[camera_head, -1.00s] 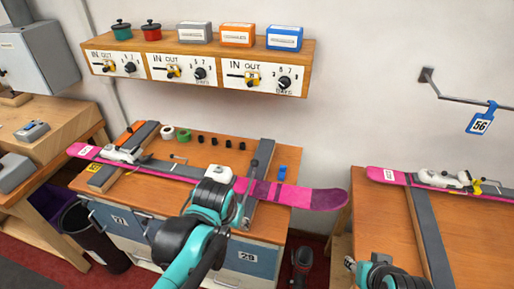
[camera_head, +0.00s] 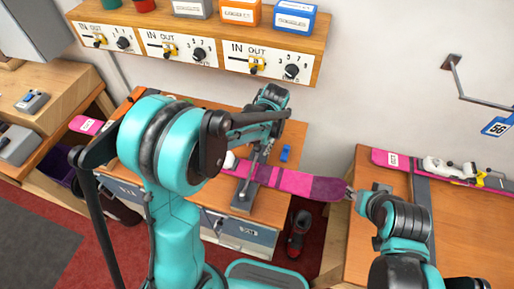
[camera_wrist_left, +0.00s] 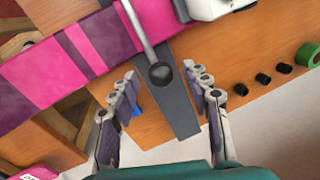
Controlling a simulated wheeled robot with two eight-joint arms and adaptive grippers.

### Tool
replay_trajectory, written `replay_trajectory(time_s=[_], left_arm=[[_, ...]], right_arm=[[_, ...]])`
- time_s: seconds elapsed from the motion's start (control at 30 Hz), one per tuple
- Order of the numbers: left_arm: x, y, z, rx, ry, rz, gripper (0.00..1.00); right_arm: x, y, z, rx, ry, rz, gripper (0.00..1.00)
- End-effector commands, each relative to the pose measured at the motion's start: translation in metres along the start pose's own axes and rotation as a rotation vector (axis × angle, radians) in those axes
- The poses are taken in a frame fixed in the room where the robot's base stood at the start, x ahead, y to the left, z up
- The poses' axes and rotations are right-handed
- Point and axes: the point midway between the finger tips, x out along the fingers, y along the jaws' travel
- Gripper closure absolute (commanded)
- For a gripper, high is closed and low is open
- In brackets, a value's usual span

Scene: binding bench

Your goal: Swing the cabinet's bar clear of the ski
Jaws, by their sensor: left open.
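The pink and purple ski (camera_head: 312,187) lies across the wooden bench top of the drawer cabinet (camera_head: 262,236), its tip past the right edge. The metal bar (camera_wrist_left: 139,32) crosses the ski in the left wrist view and ends in a dark round knob (camera_wrist_left: 161,73). My left gripper (camera_wrist_left: 163,98) is open, with the knob just ahead of and between its fingertips, not gripped. In the head view my left arm hides much of the ski and bench. My right gripper (camera_head: 352,193) is by the ski's tip; I cannot tell whether it touches or how its jaws stand.
A dark grey strip (camera_wrist_left: 178,112) lies on the bench under the bar. Several black pieces and a green roll (camera_wrist_left: 308,55) sit nearby. A shelf with dial panels (camera_head: 205,52) overhangs behind. A second bench (camera_head: 362,235) holds another ski at right.

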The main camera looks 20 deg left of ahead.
Motion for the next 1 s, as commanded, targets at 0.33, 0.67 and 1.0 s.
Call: replay_trajectory(time_s=[0.33, 0.67, 1.0], left_arm=[[0.030, 0.000, 0.000, 0.000, 0.001, 0.000, 0.52], [0.029, 0.000, 0.000, 0.000, 0.001, 0.000, 0.87], [0.029, 0.002, 0.000, 0.011, 0.003, 0.000, 1.00]], right_arm=[[0.005, 0.000, 0.004, 0.000, 0.000, 0.000, 0.60], [0.005, 0.000, 0.004, 0.000, 0.000, 0.000, 0.60], [0.006, 0.000, 0.004, 0.000, 0.000, 0.000, 0.60]])
